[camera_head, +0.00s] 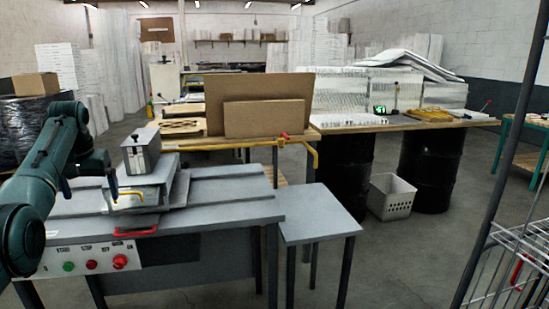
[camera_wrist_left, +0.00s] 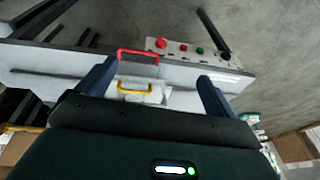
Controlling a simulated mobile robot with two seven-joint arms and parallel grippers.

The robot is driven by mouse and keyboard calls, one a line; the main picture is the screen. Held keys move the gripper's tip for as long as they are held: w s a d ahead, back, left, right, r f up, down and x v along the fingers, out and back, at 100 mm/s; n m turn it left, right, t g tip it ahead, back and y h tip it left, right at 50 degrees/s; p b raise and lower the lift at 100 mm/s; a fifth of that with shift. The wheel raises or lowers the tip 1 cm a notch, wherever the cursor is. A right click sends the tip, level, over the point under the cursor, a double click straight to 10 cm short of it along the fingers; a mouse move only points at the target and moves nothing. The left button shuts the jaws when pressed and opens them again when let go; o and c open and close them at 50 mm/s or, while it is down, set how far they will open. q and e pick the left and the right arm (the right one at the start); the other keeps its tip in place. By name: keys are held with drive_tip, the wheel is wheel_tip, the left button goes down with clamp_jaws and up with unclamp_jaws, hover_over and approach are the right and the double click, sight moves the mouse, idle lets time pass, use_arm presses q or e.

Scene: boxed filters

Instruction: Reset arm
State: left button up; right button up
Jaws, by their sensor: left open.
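My dark green left arm comes in from the left in the head view. Its gripper (camera_head: 107,185) is above the left part of a grey machine table (camera_head: 230,211). In the left wrist view the two fingers of this gripper (camera_wrist_left: 155,82) are spread apart, with nothing held between them. Beyond the fingers are a red handle (camera_wrist_left: 137,54) and a yellow handle (camera_wrist_left: 134,88) on the machine. A grey metal box (camera_head: 141,152) sits on the machine just right of the gripper. My right gripper is in neither view.
The machine front has a panel with a red button (camera_head: 119,261) and a green button. A low grey side table (camera_head: 318,214) adjoins it. Cardboard sheets (camera_head: 264,118) stand on a bench behind. Black drums and a white basket (camera_head: 390,197) are to the right, with a wire rack (camera_head: 515,245) nearer.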

use_arm(q)
drive_tip(key=d+f+m+t+y+p, duration=0.1)
drive_tip(key=d+f, duration=0.1)
drive_tip(key=f, duration=0.8)
drive_tip(key=d+f+m+t+y, duration=0.1)
drive_tip(key=d+f, duration=0.1)
drive_tip(key=f, duration=0.7)
drive_tip(key=s+d+f+m+t+h, duration=0.1)
drive_tip(key=s+d+f, duration=0.35)
drive_tip(key=f, duration=0.25)
drive_tip(key=s+d+f+m+t, duration=0.2)
drive_tip(key=s+d+f, duration=0.25)
drive_tip(key=f, duration=0.25)
drive_tip(key=s+d+f+m+t+h+p, duration=0.15)
drive_tip(key=s+d+f+h, duration=0.25)
drive_tip(key=s+d, duration=0.9)
drive_tip(key=s+d+r+h, duration=0.1)
drive_tip(key=s+d+r, duration=0.1)
drive_tip(key=s, duration=0.4)
drive_tip(key=s+d+r+n+t+h, duration=0.1)
drive_tip(key=s+d+r, duration=0.1)
drive_tip(key=s, duration=0.5)
drive_tip(key=shift+s+d+r+p, duration=0.25)
drive_tip(key=shift+r+p, duration=0.15)
drive_tip(key=shift+r, duration=0.35)
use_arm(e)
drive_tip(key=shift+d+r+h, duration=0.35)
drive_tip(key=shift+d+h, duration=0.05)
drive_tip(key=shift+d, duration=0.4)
